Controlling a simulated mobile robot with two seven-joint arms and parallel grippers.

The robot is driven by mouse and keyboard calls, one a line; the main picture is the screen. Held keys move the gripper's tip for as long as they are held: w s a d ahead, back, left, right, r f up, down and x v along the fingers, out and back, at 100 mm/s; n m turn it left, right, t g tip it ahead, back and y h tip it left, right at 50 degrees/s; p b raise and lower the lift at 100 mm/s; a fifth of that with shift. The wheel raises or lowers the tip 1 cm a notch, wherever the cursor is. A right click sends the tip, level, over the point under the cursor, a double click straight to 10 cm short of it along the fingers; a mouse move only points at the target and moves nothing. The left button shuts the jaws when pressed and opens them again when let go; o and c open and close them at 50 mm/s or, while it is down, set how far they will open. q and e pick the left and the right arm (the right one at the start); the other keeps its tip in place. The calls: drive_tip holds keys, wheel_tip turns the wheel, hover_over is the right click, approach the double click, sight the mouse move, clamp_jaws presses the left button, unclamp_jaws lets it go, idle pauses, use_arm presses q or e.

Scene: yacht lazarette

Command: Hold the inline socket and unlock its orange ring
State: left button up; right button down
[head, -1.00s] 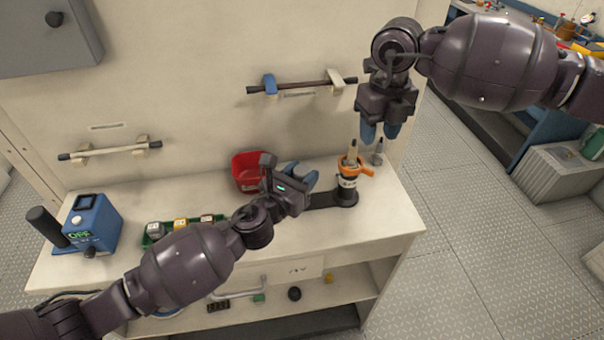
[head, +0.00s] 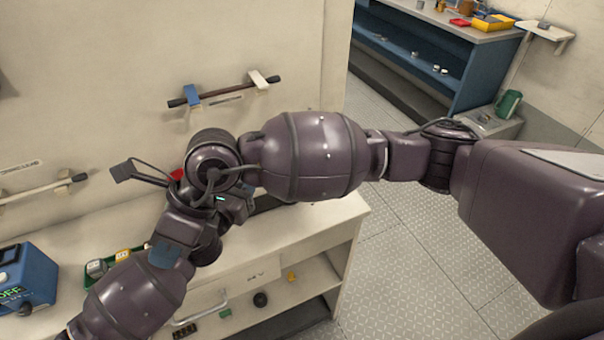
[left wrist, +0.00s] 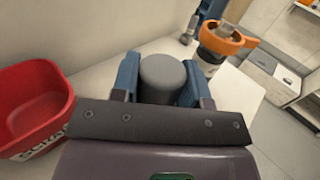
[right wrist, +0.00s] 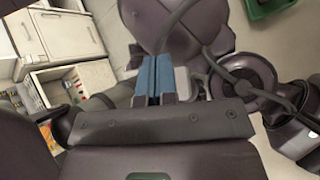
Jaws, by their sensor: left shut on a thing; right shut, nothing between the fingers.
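In the left wrist view, an orange ring (left wrist: 228,40) sits on an upright fitting at upper right, with a grey piece rising through it. My left gripper (left wrist: 163,85) is shut on a grey round-ended cylinder (left wrist: 165,75), left of the ring and apart from it. I cannot tell whether this cylinder joins the ringed fitting. My right gripper (head: 164,256) points down in front of my left arm in the head view. Its blue fingers are together and empty in the right wrist view (right wrist: 153,80). My right arm hides the ring and most of my left gripper from the head view.
A red bin (left wrist: 30,105) stands left of my left gripper. A blue box (head: 27,280) and a green tray (head: 122,262) are on the counter's left part. Rails (head: 225,90) are fixed to the wall. My arms cross closely above the counter (head: 300,230).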

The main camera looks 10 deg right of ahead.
drive_tip(key=w+a+r+m+t+y, duration=0.2)
drive_tip(key=a+r+m+t+y, duration=0.3)
drive_tip(key=r+y, duration=0.7)
drive_tip(key=w+d+r+m+t+h, duration=0.2)
drive_tip(key=w+d+m+t, duration=0.2)
drive_tip(key=m+t, duration=0.55)
drive_tip(key=w+d+r+m+t+h, duration=0.2)
drive_tip(key=w+d+m+t, duration=0.15)
drive_tip(key=m+t, duration=0.6)
drive_tip(key=w+d+f+m+t+h, duration=0.1)
drive_tip(key=d+f+m+t+h, duration=0.2)
drive_tip(key=m+h, duration=0.45)
drive_tip(key=w+d+f+m+t+h, duration=0.1)
drive_tip(key=d+f+m+h, duration=0.4)
drive_tip(key=h, duration=0.5)
drive_tip(key=s+d+f+m+g+h, duration=0.2)
drive_tip(key=s+d+f+g+h, duration=0.1)
drive_tip(key=f, duration=0.4)
drive_tip(key=s+d+f+m+g+h, duration=0.2)
drive_tip(key=s+d+f+g+h, duration=0.1)
drive_tip(key=f+g, duration=0.3)
wheel_tip(320, 180, down, 2)
drive_tip(key=shift+d+h, duration=0.3)
drive_tip(key=shift+h, duration=0.55)
drive_tip(key=shift+w, duration=0.1)
